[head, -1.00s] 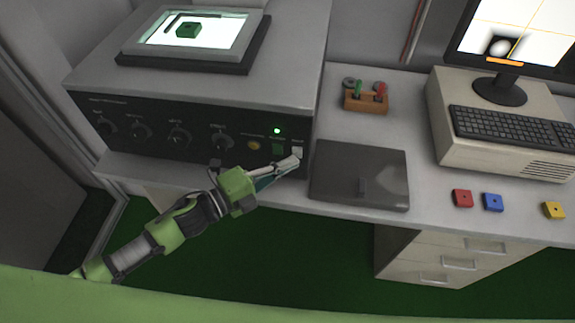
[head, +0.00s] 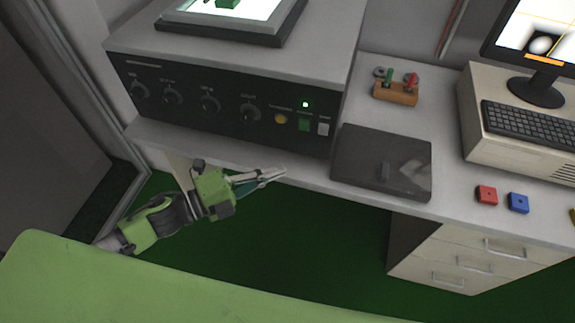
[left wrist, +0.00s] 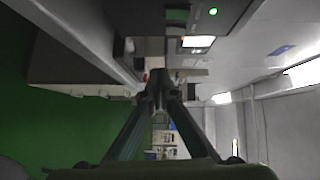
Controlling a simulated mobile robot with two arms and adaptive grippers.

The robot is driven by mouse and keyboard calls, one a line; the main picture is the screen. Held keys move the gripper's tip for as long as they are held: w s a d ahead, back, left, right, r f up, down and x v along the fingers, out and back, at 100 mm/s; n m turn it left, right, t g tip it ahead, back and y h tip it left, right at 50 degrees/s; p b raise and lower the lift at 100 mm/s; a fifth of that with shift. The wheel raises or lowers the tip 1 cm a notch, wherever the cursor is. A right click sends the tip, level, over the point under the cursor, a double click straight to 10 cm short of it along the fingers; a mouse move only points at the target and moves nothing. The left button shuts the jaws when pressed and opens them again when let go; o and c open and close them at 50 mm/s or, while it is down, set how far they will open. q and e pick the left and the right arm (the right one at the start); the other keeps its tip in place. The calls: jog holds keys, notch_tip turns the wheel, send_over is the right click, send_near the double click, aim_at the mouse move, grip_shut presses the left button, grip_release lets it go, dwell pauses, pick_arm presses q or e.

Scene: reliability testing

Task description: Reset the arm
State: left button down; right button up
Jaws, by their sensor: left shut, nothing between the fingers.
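My left arm comes in from the left in the head view. Its left gripper (head: 278,174) is shut and empty, in front of the table edge and below the machine's front panel. It points to the right and touches nothing that I can make out. The left wrist view also shows the left gripper (left wrist: 160,78), its two fingers meeting at the tips. The machine (head: 190,102) has a dark panel with several knobs, a yellow button (head: 280,118), a green button (head: 304,124), a white switch (head: 323,129) and a lit green lamp (head: 305,104). My right gripper is not in view.
A dark flat lidded box (head: 385,150) lies right of the machine. A wooden block with green and red pieces (head: 396,93) stands behind it. Red (head: 486,195) and blue (head: 518,202) blocks lie near the front edge. Drawers (head: 465,257) stand below. Green floor in front is clear.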

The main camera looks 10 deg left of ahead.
pick_arm(q)
jog(key=shift+s+a, duration=0.25)
jog(key=shift+a, duration=0.1)
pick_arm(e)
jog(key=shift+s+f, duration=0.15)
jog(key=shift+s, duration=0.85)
pick_arm(q)
jog(key=shift+w+f, duration=0.1)
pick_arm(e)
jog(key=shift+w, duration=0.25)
